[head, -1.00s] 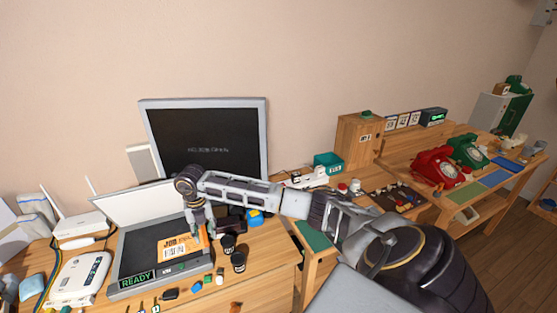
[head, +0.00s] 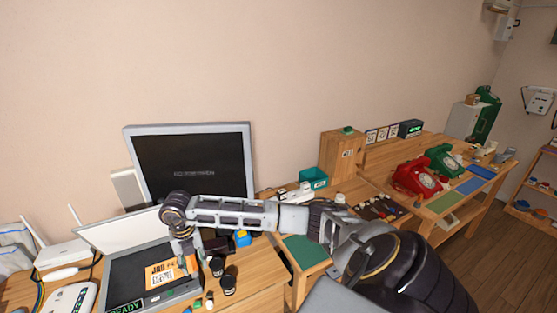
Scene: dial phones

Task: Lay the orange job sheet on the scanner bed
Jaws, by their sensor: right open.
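The orange job sheet (head: 161,273), with dark print and a code on it, lies on the dark bed of the scanner (head: 123,275), near its right side. The scanner's pale lid stands open behind the bed, and a green-lit READY display (head: 126,307) is on its front edge. My right gripper (head: 187,262) points down at the right edge of the sheet, its arm reaching in from the right. It is open; whether its fingertips touch the sheet cannot be told. It hides a little of the sheet's right edge. My left gripper is not in view.
A dark monitor (head: 194,163) stands behind the scanner. Two black cups (head: 228,285) stand close to the scanner's right. A white router (head: 62,254) is at the left. Red (head: 416,178) and green (head: 444,160) dial phones are on the right bench.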

